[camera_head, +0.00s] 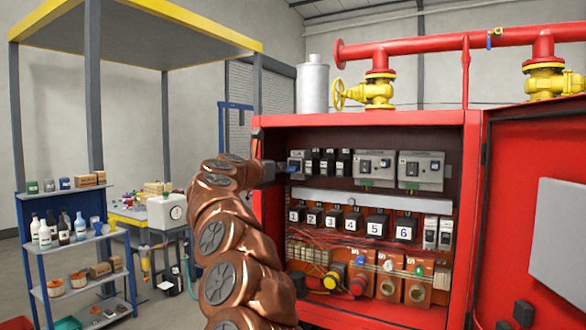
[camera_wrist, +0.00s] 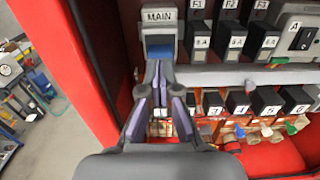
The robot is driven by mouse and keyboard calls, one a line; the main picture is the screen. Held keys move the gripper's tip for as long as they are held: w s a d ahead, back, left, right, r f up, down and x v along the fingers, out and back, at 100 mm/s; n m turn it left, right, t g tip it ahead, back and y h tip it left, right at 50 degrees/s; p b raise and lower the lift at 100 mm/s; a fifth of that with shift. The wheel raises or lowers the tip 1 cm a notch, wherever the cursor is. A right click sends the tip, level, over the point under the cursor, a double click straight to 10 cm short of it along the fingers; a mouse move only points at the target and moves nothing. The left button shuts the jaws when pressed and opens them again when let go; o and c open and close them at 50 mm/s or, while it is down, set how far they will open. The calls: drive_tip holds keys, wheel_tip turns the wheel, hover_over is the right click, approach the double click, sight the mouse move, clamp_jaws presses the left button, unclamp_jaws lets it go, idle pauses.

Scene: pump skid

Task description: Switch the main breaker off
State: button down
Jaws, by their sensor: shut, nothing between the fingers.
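The main breaker (camera_wrist: 158,36) carries a white MAIN label and sits at the upper left inside the open red cabinet. In the head view the main breaker (camera_head: 297,161) is at the left end of the top row. A blue part shows at its lower front; whether it is the lever, and its position, I cannot tell. My gripper (camera_wrist: 161,72) is shut and empty, its fingertips just below and in front of the blue part. Contact is not clear. In the head view my gripper (camera_head: 277,171) reaches in past the cabinet's left edge.
Small fuse-type breakers (camera_wrist: 230,38) stand right of the main breaker. Numbered breakers (camera_head: 375,226) fill the row below, above knobs and wires. The red cabinet's left wall (camera_wrist: 84,60) is close to my gripper. The cabinet door (camera_head: 535,170) hangs open at right.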

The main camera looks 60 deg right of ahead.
drive_tip(key=shift+a+r+b, duration=0.15)
drive_tip(key=shift+a+b, duration=0.7)
drive_tip(key=shift+a, duration=0.9)
